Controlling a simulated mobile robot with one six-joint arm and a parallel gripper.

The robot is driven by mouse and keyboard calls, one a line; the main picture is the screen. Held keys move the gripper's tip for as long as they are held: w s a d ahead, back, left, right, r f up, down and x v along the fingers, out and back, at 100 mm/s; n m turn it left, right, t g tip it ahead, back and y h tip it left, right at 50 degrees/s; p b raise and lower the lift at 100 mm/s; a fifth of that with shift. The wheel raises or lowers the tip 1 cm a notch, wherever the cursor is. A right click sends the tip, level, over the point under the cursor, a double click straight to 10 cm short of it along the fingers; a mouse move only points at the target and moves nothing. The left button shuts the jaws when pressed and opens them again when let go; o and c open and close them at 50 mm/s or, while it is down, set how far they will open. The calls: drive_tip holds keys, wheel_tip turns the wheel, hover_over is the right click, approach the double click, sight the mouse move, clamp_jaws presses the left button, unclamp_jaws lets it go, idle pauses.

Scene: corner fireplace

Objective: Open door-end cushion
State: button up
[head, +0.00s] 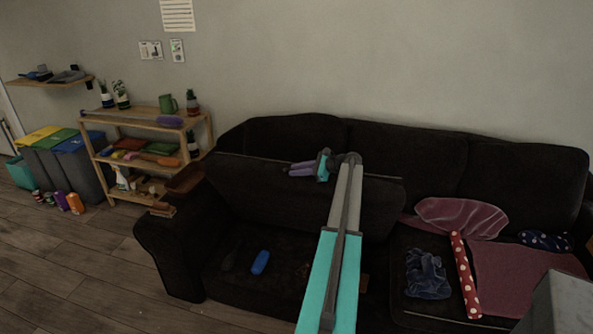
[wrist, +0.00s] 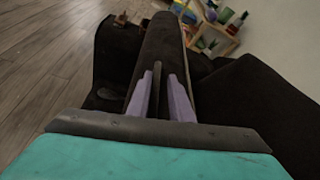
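The door-end cushion (head: 275,192) is the left seat cushion of the dark sofa, on the side of the door at the far left. In the head view it is tilted up steeply on edge in front of the backrest. My gripper (head: 291,169) is at its raised upper edge, with its purple fingers pointing left along that edge. In the wrist view a dark strip of the cushion (wrist: 164,45) runs between the two fingers (wrist: 160,85), which look shut on it. The seat space under the cushion is exposed, with a blue object (head: 260,262) in it.
The sofa's left armrest (head: 165,240) stands beside the cushion. A wooden shelf (head: 150,125) and bins (head: 75,160) are further left. Cloths (head: 427,273) and a red dotted roll (head: 464,275) lie on the right seat. The floor at lower left is clear.

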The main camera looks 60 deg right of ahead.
drive_tip(key=shift+w+r, duration=0.1)
drive_tip(key=shift+w, duration=0.05)
drive_tip(key=b+v, duration=0.2)
drive_tip(key=v, duration=1.2)
idle(0.4)
